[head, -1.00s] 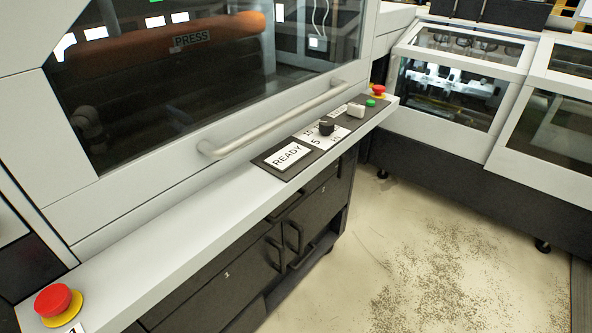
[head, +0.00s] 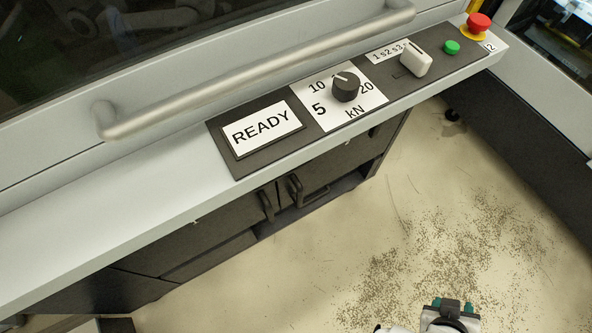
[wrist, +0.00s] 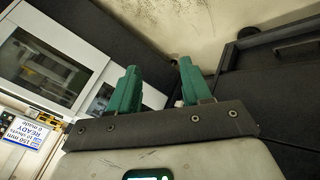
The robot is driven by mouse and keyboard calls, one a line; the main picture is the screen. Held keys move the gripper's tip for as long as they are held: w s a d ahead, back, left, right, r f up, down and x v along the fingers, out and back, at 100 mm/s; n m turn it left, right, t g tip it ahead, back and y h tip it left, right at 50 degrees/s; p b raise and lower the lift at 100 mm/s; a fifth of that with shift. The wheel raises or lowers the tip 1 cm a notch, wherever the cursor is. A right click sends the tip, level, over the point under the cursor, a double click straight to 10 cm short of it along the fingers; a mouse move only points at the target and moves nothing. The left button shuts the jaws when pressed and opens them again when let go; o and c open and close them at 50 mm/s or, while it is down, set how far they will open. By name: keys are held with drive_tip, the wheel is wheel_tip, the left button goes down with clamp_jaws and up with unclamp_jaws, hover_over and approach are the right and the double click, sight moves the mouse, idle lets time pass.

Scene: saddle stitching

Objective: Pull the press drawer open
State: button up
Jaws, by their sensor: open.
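The press has a dark cabinet (head: 210,240) below its pale ledge, with two upright bar handles, the left one (head: 265,205) and the right one (head: 295,190). A lower bar handle (head: 316,194) shows just right of them, partly hidden. I cannot tell for sure which front is the press drawer. My gripper (head: 452,304) is at the bottom edge of the head view, over the floor, apart from the cabinet. Its teal fingers are open and empty in the wrist view (wrist: 158,66). There a dark panel with a handle (wrist: 296,45) lies to the right.
The ledge carries a READY sign (head: 262,130), a kN dial (head: 346,87), a white switch (head: 416,62), a green button (head: 452,47) and a red stop button (head: 479,25). A long rail (head: 260,70) runs above. The speckled floor (head: 440,220) before the cabinet is clear.

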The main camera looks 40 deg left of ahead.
drive_tip(key=w+a+r+n+t+y, duration=0.1)
drive_tip(key=w+a+n+t, duration=0.15)
drive_tip(key=a, duration=0.35)
drive_tip(key=w+a+r+n+t+y, duration=0.1)
drive_tip(key=w+a+n+t, duration=0.1)
drive_tip(key=w+a+n, duration=0.3)
drive_tip(key=s+a+n+y+b, duration=0.1)
drive_tip(key=s+a+n+y, duration=0.35)
drive_tip(key=a, duration=0.45)
drive_tip(key=s+a+n+y, duration=0.3)
drive_tip(key=a+n+y, duration=0.15)
drive_tip(key=a, duration=0.55)
drive_tip(key=s+a+n+y+b, duration=0.1)
drive_tip(key=s+a+n+y, duration=0.25)
drive_tip(key=a+n, duration=0.4)
drive_tip(key=w+a, duration=0.2)
drive_tip(key=w+a+m+b, duration=0.1)
drive_tip(key=w+a, duration=0.1)
drive_tip(key=a, duration=0.1)
drive_tip(key=w+a+f+m, duration=0.1)
drive_tip(key=w+a, duration=0.2)
drive_tip(key=shift+a+g, duration=0.1)
drive_tip(key=shift+g, duration=0.15)
clamp_jaws()
